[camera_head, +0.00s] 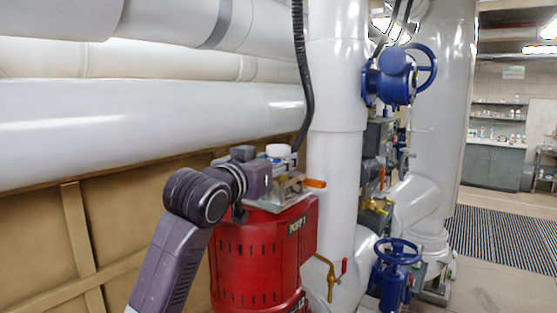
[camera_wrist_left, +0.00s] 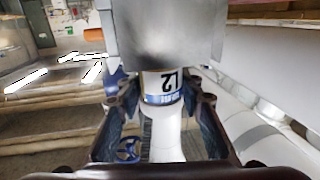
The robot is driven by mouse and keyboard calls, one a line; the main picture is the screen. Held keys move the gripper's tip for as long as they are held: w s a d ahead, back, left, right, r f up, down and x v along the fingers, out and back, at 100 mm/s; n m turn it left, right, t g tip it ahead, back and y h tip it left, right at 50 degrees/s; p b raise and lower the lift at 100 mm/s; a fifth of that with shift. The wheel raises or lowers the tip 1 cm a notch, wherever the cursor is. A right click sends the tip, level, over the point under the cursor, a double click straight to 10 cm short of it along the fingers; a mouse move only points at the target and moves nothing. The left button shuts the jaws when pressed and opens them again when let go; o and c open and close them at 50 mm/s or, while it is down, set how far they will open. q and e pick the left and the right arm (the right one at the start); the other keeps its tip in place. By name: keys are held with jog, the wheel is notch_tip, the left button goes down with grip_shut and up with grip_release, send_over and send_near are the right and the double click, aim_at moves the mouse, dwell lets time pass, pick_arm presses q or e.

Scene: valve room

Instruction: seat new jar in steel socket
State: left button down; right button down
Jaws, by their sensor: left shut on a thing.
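The jar shows its white cap (camera_head: 279,150) above the red pump in the head view. In the left wrist view the jar (camera_wrist_left: 163,88) has a pale label marked L2 and a blue band, and sits between the fingers. My left gripper (camera_head: 268,178) is shut on the jar, above the pump's top. The steel socket (camera_head: 291,191) is on top of the red pump, right by the gripper. A grey metal face, apparently the socket (camera_wrist_left: 165,35), covers one end of the jar in the wrist view. How deep the jar sits cannot be told. My right gripper is not in view.
The red pump (camera_head: 250,262) stands below the gripper. An orange handle (camera_head: 315,183) sticks out beside the socket. A thick white vertical pipe (camera_head: 336,130) rises close behind, with a black hose (camera_head: 304,80) hanging near it. Blue valves (camera_head: 392,76) are to the right.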

aim_at(278, 146)
pick_arm(q)
jog(key=c, duration=0.8)
grip_release()
jog(key=shift+r+p, duration=1.15)
jog(key=shift+r, duration=0.1)
jog(key=shift+w+r+p, duration=0.1)
jog(key=shift+r+p, duration=0.3)
jog(key=shift+r, duration=2.05)
